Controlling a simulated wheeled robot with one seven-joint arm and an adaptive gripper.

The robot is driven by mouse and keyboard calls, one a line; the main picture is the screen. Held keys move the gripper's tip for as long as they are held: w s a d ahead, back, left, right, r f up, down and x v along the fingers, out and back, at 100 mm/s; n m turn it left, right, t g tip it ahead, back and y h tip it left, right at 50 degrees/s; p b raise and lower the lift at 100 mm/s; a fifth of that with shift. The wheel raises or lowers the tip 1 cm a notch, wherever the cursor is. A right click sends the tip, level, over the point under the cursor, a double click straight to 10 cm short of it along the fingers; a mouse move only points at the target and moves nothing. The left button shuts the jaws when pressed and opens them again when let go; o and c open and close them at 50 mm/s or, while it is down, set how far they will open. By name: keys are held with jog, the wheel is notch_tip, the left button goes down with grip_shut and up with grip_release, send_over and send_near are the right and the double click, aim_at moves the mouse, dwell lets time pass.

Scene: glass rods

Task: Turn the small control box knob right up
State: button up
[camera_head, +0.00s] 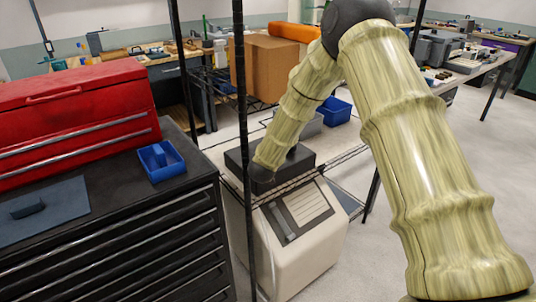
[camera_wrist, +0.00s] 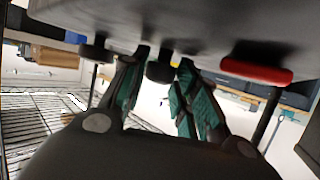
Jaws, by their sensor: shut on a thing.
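The control box (camera_head: 300,165) is a dark box on a wire shelf in the head view. Its grey body (camera_wrist: 200,22) fills the top of the wrist view. A black knob (camera_wrist: 160,70) sticks out from it between the two teal-padded fingers of my gripper (camera_wrist: 161,62). The gripper is shut on this knob, with one finger on each side. A second dark knob (camera_wrist: 95,50) is to the left, and a red switch (camera_wrist: 257,71) is to the right. In the head view my arm hides the fingers and the knobs; the knob's pointing direction cannot be told.
A wire shelf (camera_head: 335,158) holds the box above a beige machine (camera_head: 310,240). A black post (camera_head: 245,120) stands close to my wrist. A black tool cabinet (camera_head: 120,235) with a red toolbox (camera_head: 80,110) is at the left. A blue bin (camera_head: 335,110) sits behind the box.

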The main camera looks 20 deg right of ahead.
jog(key=o, duration=1)
jog(key=shift+d, duration=0.1)
jog(key=shift+s, duration=0.1)
jog(key=v, duration=1.1)
jog(key=shift+s+a+r, duration=0.2)
jog(key=shift+s+a, duration=0.05)
jog(key=shift+s, duration=0.05)
